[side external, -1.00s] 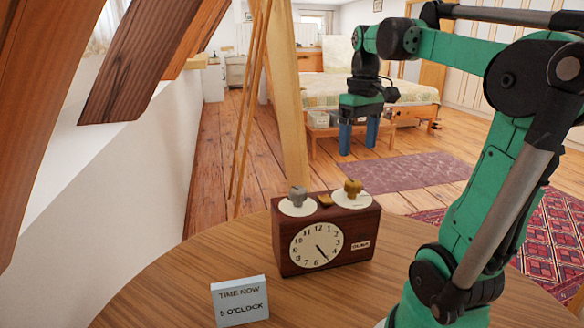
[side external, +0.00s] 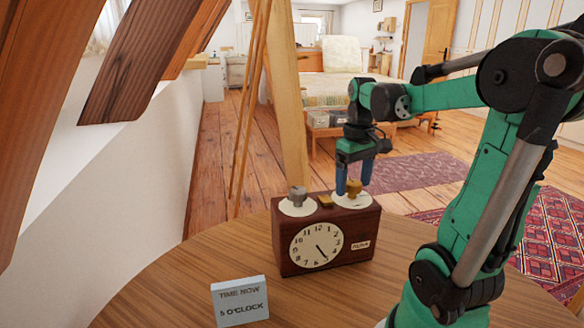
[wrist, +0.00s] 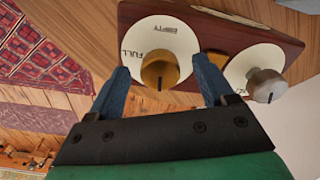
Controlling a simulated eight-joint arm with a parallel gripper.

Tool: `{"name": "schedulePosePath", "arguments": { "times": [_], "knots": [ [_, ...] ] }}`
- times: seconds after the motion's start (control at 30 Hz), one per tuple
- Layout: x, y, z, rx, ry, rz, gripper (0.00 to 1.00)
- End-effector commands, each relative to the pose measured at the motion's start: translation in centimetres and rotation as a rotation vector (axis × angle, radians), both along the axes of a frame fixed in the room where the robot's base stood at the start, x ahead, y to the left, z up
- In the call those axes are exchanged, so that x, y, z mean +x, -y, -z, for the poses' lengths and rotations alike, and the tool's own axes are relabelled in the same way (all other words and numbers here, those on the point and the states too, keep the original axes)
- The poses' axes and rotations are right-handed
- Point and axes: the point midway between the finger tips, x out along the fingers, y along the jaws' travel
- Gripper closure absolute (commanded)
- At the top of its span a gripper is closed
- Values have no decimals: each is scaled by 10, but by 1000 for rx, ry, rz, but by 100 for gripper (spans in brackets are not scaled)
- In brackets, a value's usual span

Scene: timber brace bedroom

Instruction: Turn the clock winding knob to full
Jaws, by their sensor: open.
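A dark red wooden clock (side external: 290,256) stands on a round wooden table, its white face forward. On its top are a brass knob (side external: 354,187) at the right and a grey knob (side external: 297,195) at the left, each on a white disc. In the wrist view the brass knob (wrist: 160,68) sits on a disc marked FULL and EMPTY, with its dark pointer line toward the gripper side, at neither word. My gripper (side external: 355,190) is open, blue fingers pointing down, above the brass knob. In the wrist view its fingertips (wrist: 160,72) lie either side of the knob, apparently not touching it.
A small brass-coloured piece (side external: 325,201) lies between the two knobs. A card reading TIME NOW 5 O'CLOCK (side external: 240,301) stands on the table (side external: 180,270) in front of the clock. A timber post (side external: 287,100) rises behind the clock.

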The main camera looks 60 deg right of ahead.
Motion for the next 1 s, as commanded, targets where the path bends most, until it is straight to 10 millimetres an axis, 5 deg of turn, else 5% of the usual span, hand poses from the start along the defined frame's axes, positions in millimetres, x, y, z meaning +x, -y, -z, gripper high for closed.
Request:
{"name": "schedulePosePath", "arguments": {
  "times": [0.07, 0.33, 0.67, 1.0],
  "knots": [
    [0, 0, 0, 0, 0, 0, 28],
    [0, 0, 0, 0, 0, 0, 100],
    [0, 0, 0, 0, -1, 42, 100],
    [0, 0, 0, 1, -2, 270, 100]
  ]
}}
